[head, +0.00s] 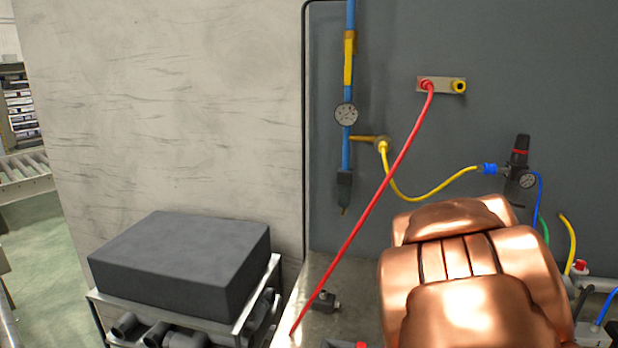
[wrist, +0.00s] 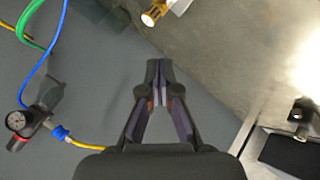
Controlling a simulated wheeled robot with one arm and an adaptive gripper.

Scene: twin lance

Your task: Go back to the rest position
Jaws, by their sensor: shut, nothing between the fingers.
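My gripper (wrist: 158,72) shows in the wrist view with its dark fingers together and nothing between them. It is over the grey panel and the metal bench surface, apart from the fittings around it. It is not visible in the head view, where a copper-coloured part of my arm covers the lower right and hides some of the bench. A red lance or hose (head: 362,213) runs slantwise from a small wall plate (head: 442,85) down to the bench. A yellow port (head: 459,86) sits on the same plate.
A regulator (head: 519,150) is at right. A brass fitting (wrist: 153,15) is ahead of the fingertips. A dark block (head: 180,262) stands on a rack at left.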

